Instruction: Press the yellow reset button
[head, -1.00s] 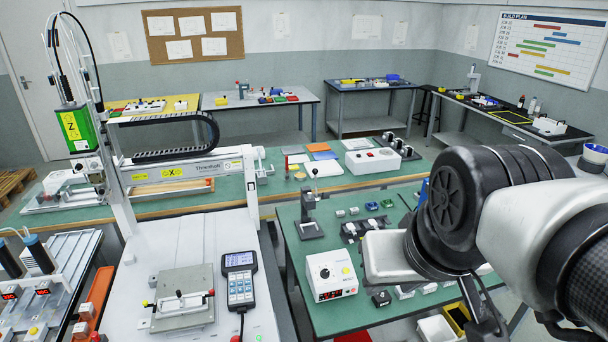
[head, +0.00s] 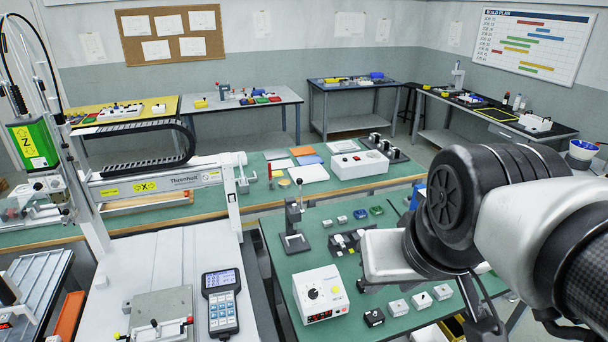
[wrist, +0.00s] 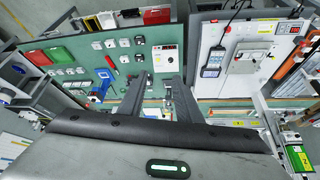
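I cannot make out a yellow reset button for certain in either current view. A white controller box (head: 320,294) with a black knob and red display stands on the green bench; it also shows in the wrist view (wrist: 165,55). A yellow mark is on its side, too small to read as a button. My gripper (wrist: 157,80) is open and empty, its two fingers apart, above the floor and bench area. In the head view my arm fills the right side and its gripper end is mostly hidden.
A gantry with a green motor unit (head: 33,146) stands at left over a white bed. A handheld pendant (head: 221,303) lies on the bed near a metal fixture (head: 162,314). Small white boxes (head: 398,307) and other parts sit on the green bench near my arm.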

